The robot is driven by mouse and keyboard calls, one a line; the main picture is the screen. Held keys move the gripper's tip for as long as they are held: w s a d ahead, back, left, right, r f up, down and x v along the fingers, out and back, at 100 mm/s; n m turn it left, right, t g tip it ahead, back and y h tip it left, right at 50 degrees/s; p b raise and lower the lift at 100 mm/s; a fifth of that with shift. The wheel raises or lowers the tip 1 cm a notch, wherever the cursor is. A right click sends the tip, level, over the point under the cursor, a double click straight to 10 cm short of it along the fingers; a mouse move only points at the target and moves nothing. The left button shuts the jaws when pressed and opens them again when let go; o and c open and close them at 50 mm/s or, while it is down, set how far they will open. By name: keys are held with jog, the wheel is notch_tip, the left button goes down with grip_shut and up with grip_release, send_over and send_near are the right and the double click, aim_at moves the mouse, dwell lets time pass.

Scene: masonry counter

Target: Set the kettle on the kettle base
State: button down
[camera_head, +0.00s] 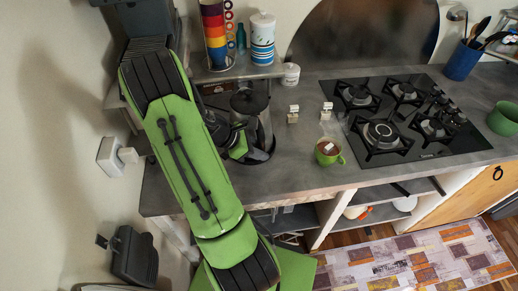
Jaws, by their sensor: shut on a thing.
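The kettle (263,117) is a grey metal cylinder with a dark top, upright near the left end of the counter. A dark round disc, which looks like the kettle base (264,156), shows below and in front of the kettle. I cannot tell whether the two touch. My gripper (239,139) is at the left front side of the kettle, shut on it, seemingly at the handle. My green arm hides the handle, the fingertips and part of the base.
A green mug (329,153) stands right of the kettle, near the counter's front edge. Two small shakers (292,114) stand behind it. A black gas hob (400,115) fills the right. A shelf with stacked coloured cups (214,35) and a white-blue canister (262,40) is behind the kettle.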

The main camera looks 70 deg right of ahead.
jog(key=c, duration=1.2)
grip_release()
jog(key=shift+o, duration=0.2)
jog(key=shift+a+f, duration=0.1)
jog(key=p+v, duration=0.9)
jog(key=v, duration=0.2)
